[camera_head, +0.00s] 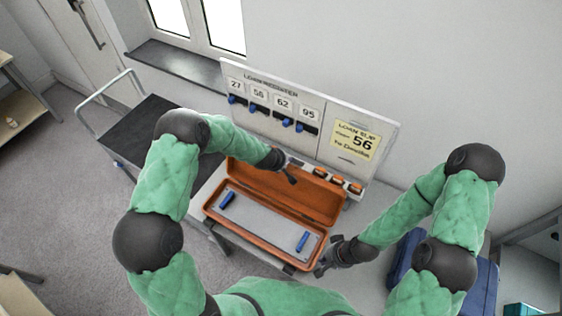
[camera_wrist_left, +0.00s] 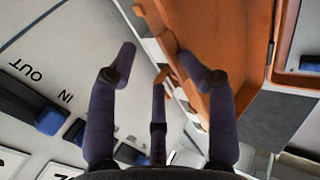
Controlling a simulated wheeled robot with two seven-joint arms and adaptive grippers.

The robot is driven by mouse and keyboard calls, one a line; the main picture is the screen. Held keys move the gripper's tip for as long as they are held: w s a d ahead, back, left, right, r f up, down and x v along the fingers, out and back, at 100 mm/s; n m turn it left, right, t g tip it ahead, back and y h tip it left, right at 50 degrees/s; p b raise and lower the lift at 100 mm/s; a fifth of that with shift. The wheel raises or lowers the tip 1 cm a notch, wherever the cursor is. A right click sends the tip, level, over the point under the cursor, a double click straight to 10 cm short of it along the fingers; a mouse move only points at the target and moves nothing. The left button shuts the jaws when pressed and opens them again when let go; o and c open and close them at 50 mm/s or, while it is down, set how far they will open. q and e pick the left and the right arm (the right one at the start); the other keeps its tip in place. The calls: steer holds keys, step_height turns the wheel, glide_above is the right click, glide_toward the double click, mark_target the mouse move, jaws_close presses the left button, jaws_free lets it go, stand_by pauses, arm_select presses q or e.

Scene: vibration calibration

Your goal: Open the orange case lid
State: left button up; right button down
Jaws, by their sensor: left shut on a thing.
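The orange case (camera_head: 250,240) sits on the table with its lid (camera_head: 305,202) raised, the inner face showing. Inside lie a grey liner and two blue pieces, one left (camera_head: 227,200) and one right (camera_head: 302,241). My left gripper (camera_head: 291,180) is at the lid's upper edge, shut on the lid. In the left wrist view its fingers (camera_wrist_left: 158,62) straddle an orange part by the lid (camera_wrist_left: 225,35); the exact contact is hard to see. My right gripper (camera_head: 322,268) is beside the case's right front corner, apart from the lid; its jaws are too small to read.
A white loan register board (camera_head: 315,110) with blue-tagged hooks and a yellow slip (camera_head: 357,142) stands behind the case. Several orange-and-dark pieces (camera_head: 337,180) are between lid and board. A dark cart (camera_head: 150,125) stands left, a blue case (camera_head: 402,262) right.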

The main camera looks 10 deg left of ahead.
arm_select(q)
steer(key=shift+w+a+r, duration=0.1)
steer(key=shift+a+r, duration=0.05)
steer(key=shift+r, duration=0.65)
steer(key=s+v, duration=0.1)
steer(key=v, duration=0.9)
steer(key=shift+s, duration=0.15)
